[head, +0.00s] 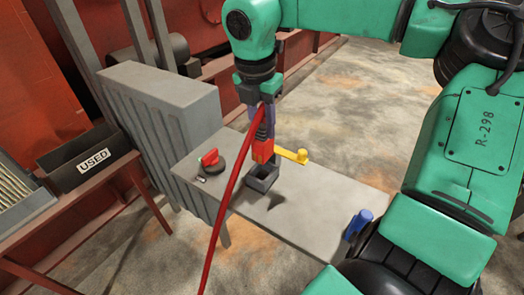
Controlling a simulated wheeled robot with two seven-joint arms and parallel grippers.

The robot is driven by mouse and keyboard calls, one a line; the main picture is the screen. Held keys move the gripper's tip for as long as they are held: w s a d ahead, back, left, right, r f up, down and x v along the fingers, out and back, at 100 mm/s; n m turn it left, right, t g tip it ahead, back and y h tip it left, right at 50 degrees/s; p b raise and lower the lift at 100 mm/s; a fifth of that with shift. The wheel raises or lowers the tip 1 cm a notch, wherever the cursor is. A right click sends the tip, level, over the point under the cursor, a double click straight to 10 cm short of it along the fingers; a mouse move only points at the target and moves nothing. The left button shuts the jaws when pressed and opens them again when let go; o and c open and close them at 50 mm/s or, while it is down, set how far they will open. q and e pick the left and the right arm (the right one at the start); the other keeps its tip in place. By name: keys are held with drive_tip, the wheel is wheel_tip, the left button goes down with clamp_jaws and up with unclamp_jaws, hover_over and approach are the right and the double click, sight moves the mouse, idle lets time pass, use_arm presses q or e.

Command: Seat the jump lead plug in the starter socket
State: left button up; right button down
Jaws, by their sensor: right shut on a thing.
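The jump lead plug (262,150) is red, with a thick red cable (226,205) that runs up past the gripper and down to the bottom edge. My right gripper (262,130) is shut on the plug and holds it pointing down. The starter socket (262,179) is a dark grey open box on the grey bench top. The plug's lower end is directly above the socket's far edge in the picture. I cannot tell whether it touches the socket or how deep it is. My left gripper is not in view.
A yellow lever (291,155) is just behind the plug. A red switch knob (210,158) on a dark round base is left of the socket. A blue handle (359,222) is at the bench's right end. A bin marked USED (88,165) stands on the left table.

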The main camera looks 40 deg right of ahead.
sight(262, 149)
wheel_tip(262, 149, down, 8)
drive_tip(key=shift+r, duration=0.25)
drive_tip(key=shift+f, duration=0.15)
drive_tip(key=c, duration=0.6)
unclamp_jaws()
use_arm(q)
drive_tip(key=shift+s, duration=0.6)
use_arm(e)
drive_tip(key=shift+o, duration=0.2)
drive_tip(key=shift+a+r, duration=0.1)
drive_tip(key=shift+r, duration=0.35)
drive_tip(key=r, duration=0.3)
drive_tip(key=a+r, duration=0.1)
drive_tip(key=r, duration=0.7)
drive_tip(key=shift+s+a+r, duration=0.2)
drive_tip(key=shift+s+a, duration=0.1)
drive_tip(key=shift+a, duration=0.05)
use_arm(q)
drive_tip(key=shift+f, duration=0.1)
